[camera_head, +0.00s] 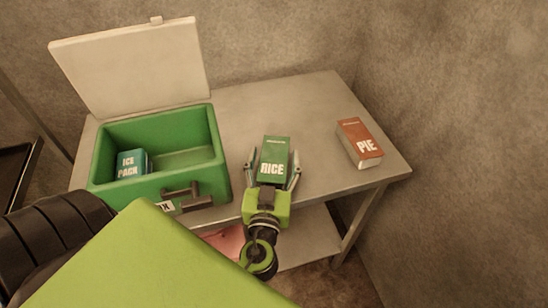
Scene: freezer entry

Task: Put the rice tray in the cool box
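The rice tray (275,152) is a green box with a white RICE label, lying on the grey table in the middle. My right gripper is not in view.
A red-brown PIE box (359,143) lies on the table (310,105) at the right. The cool box has a dark handle (184,195) on its front. A lower shelf (308,240) with something pink on it shows under the table. Walls stand behind and right.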

